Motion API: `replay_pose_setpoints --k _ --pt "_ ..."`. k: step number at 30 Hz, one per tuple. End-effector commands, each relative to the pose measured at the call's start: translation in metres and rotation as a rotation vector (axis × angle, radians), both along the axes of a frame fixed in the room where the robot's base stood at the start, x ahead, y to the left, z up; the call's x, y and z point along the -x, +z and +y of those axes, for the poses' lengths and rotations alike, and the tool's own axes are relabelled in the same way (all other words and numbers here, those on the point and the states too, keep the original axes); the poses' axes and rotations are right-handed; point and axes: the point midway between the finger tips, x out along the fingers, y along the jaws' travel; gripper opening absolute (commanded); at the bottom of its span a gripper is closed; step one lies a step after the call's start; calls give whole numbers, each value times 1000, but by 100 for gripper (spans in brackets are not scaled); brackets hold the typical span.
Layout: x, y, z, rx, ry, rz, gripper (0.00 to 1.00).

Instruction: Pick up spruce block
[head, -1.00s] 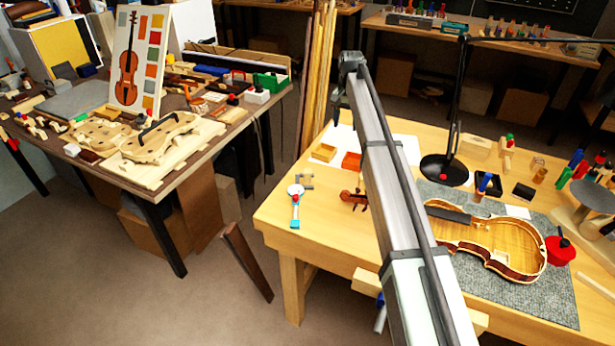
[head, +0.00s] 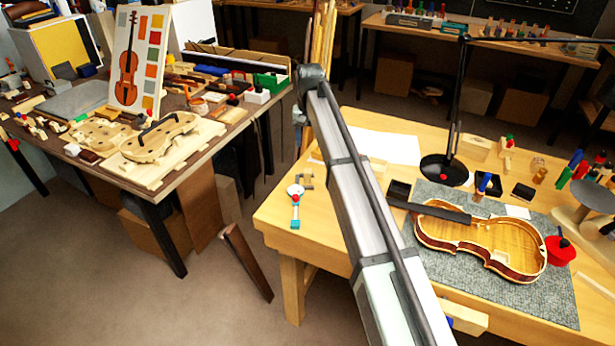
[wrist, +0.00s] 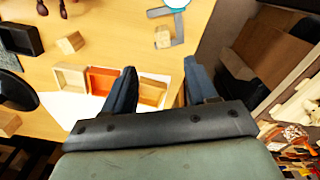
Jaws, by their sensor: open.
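My gripper (wrist: 160,66) is open and empty in the wrist view, its two dark blue fingers apart above the light wooden bench. A small pale wooden block (wrist: 70,42) lies on the bench to the left, beside a black tray (wrist: 22,39). Another small pale block (wrist: 162,38) lies ahead of the fingers, beside a grey L-shaped tool (wrist: 178,30). I cannot tell for sure which one is the spruce block. In the head view my arm covers part of this area, and the fingers cannot be made out.
The violin body (head: 480,240) lies on a grey mat (head: 545,300) at the right. The bench's front left is mostly clear.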

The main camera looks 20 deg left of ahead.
Motion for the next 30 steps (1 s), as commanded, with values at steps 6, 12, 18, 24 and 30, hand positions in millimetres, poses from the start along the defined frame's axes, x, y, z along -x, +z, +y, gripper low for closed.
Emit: replay_pose_setpoints --k 6,12,18,24,30 --pt "0 -14 0 0 15 1 57" --pt "0 -45 0 1 14 2 57" --pt "0 -77 0 1 14 2 57" --pt "0 -88 1 0 14 0 57" --pt "0 -105 4 0 14 1 57"
